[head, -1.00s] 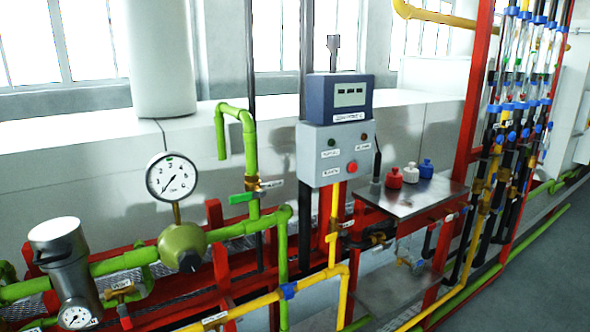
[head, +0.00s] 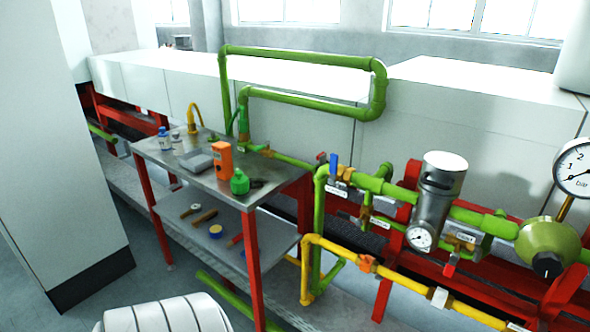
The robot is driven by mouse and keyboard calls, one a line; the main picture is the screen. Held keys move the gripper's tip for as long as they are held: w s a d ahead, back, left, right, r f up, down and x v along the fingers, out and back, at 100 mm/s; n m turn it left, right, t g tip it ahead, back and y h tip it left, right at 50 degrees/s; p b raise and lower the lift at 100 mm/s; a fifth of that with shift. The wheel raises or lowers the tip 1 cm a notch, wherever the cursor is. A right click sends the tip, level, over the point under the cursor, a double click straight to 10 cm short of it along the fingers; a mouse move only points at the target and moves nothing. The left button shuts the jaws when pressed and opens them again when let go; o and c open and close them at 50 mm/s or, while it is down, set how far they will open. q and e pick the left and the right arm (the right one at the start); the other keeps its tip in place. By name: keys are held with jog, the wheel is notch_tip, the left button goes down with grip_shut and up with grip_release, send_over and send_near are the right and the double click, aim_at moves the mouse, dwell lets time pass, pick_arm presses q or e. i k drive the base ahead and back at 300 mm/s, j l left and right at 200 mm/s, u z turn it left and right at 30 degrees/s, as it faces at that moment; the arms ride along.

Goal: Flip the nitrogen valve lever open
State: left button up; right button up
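Several small valves sit on the pipes, and their tags are too small to read, so I cannot tell which one is the nitrogen valve. A blue lever (head: 333,163) stands upright on the green pipe near the middle. A small red handle (head: 321,157) is just left of it. An orange-red valve part (head: 367,264) sits on the yellow pipe (head: 330,247) lower down. A red lever (head: 449,268) hangs below a brass valve (head: 461,246) at the right. Neither of my grippers shows in the head view.
A metal cart (head: 147,151) with bottles and tools stands left of the pipes. A steel filter housing (head: 441,185), a green regulator (head: 549,247) and a round gauge (head: 577,168) are at the right. A white cabinet (head: 50,150) stands at the far left. Grey floor (head: 110,300) shows in front.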

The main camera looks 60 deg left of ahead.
aim_at(334, 157)
jog(key=u, duration=1.6)
